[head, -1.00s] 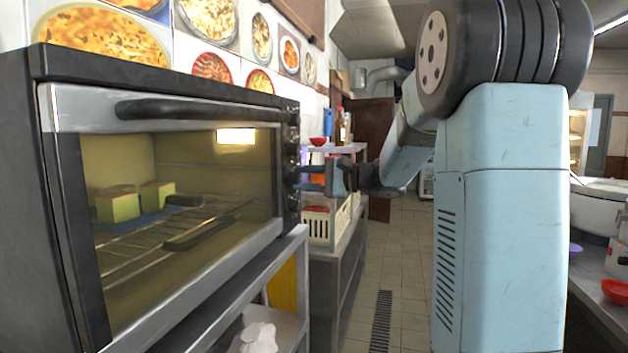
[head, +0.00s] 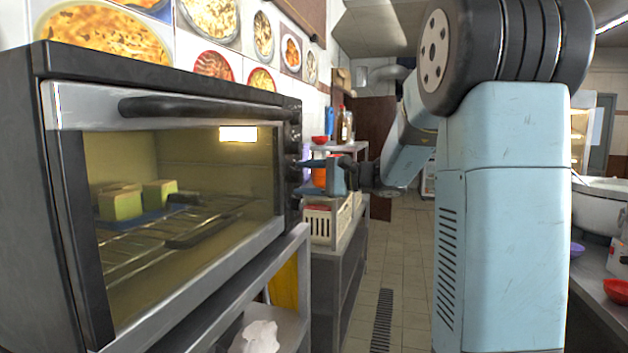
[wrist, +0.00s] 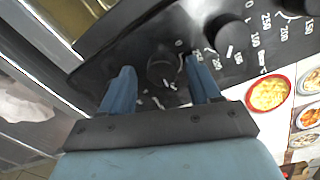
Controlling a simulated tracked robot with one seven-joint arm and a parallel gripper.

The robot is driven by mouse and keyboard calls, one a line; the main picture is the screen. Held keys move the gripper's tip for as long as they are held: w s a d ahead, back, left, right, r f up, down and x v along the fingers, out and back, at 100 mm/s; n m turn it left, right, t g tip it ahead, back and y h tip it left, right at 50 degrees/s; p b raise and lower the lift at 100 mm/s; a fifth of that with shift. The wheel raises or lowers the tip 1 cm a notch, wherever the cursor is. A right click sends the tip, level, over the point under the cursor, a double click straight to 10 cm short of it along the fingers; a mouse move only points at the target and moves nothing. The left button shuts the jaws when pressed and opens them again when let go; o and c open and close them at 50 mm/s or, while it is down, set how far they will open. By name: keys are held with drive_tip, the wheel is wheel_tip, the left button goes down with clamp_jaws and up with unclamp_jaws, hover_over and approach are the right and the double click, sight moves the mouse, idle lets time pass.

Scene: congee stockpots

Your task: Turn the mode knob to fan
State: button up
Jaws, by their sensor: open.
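The toaster oven's control panel (wrist: 165,40) fills the upper middle of the wrist view. A dark round knob (wrist: 162,70) sits between my gripper's two blue fingers, and small white marks surround it; I cannot read them, so its label is unclear. A second knob (wrist: 230,35) with numbers such as 100 to 250 lies to its right. My gripper (wrist: 161,88) is open, with one finger on each side of the first knob; contact cannot be told. In the head view my gripper (head: 305,178) is at the oven's right-hand panel edge, where the knobs show only edge-on.
The oven (head: 190,115) has a closed glass door with a long handle (head: 200,108); food blocks stand on the rack inside. It rests on a metal shelf (head: 285,255). A shelf unit with a white basket (head: 318,227) stands behind. The tiled aisle (head: 400,240) is clear.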

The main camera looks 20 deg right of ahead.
drive_tip(key=shift+d, duration=0.1)
drive_tip(key=v, duration=1.3)
drive_tip(key=shift+s+d, duration=0.25)
drive_tip(key=shift+a, duration=0.1)
drive_tip(key=s+a+f+n+g+h, duration=0.2)
drive_tip(key=s+a+f+g+h, duration=0.1)
drive_tip(key=s+a, duration=0.35)
drive_tip(key=s+a+f+n+g+h, duration=0.25)
drive_tip(key=s+a+f, duration=0.2)
drive_tip(key=s, duration=0.25)
drive_tip(key=s+d+f+n+t+h, duration=0.1)
drive_tip(key=s+f+n+h, duration=0.4)
drive_tip(key=s+h, duration=0.4)
drive_tip(key=s+n, duration=0.1)
drive_tip(key=s, duration=0.2)
drive_tip(key=shift+d+f+t, duration=0.15)
drive_tip(key=shift+d+t, duration=0.1)
drive_tip(key=shift+t, duration=0.1)
drive_tip(key=shift+n, duration=0.25)
